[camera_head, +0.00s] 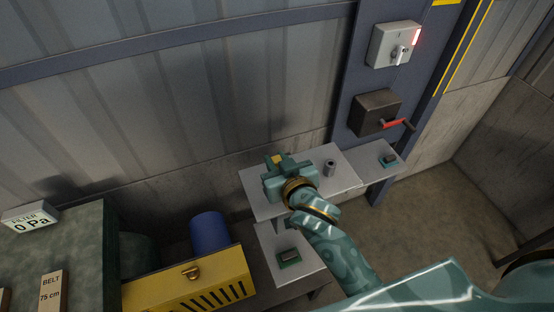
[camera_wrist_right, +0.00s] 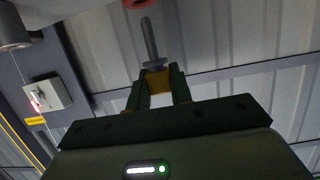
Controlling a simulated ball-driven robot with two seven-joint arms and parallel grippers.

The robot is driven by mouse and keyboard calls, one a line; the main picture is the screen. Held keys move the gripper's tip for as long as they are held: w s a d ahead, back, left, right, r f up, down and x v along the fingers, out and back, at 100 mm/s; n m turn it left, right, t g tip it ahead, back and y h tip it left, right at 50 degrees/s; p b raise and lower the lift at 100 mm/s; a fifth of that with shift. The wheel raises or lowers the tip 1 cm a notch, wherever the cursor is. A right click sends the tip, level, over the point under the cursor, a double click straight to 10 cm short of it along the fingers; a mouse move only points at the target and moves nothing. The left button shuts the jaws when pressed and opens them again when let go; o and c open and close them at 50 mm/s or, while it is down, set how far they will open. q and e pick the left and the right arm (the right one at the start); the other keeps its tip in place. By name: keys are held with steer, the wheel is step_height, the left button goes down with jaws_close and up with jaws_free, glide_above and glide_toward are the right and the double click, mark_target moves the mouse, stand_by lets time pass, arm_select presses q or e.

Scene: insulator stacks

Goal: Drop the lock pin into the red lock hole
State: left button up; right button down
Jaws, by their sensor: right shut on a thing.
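My right gripper (camera_head: 279,163) is over the left part of the light grey table (camera_head: 343,172). In the right wrist view my right gripper (camera_wrist_right: 161,84) is shut on the lock pin (camera_wrist_right: 150,42), holding it by its yellow block. The pin's grey shaft has a collar and a tapered tip. The red lock hole (camera_wrist_right: 136,3) shows as a red ring, partly cut off at the top edge of that view. The pin's tip points close to the ring with a small gap visible. In the head view my gripper hides the ring and the pin's shaft. My left gripper is not in view.
A grey cylinder (camera_head: 330,168) stands on the table just right of my gripper. A switch box (camera_head: 396,44) and a dark box with a red-handled crank (camera_head: 377,112) are on the post behind. A yellow case (camera_head: 190,284) and a blue cylinder (camera_head: 210,233) stand at lower left.

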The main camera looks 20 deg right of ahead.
steer(key=shift+p, duration=0.35)
steer(key=shift+f+b, duration=1.75)
steer(key=shift+f, duration=0.85)
steer(key=c, duration=1.2)
jaws_free()
steer(key=shift+o, duration=0.2)
steer(key=shift+s, duration=0.1)
steer(key=p+v, duration=0.5)
steer(key=v, duration=1.1)
steer(key=shift+r, duration=0.15)
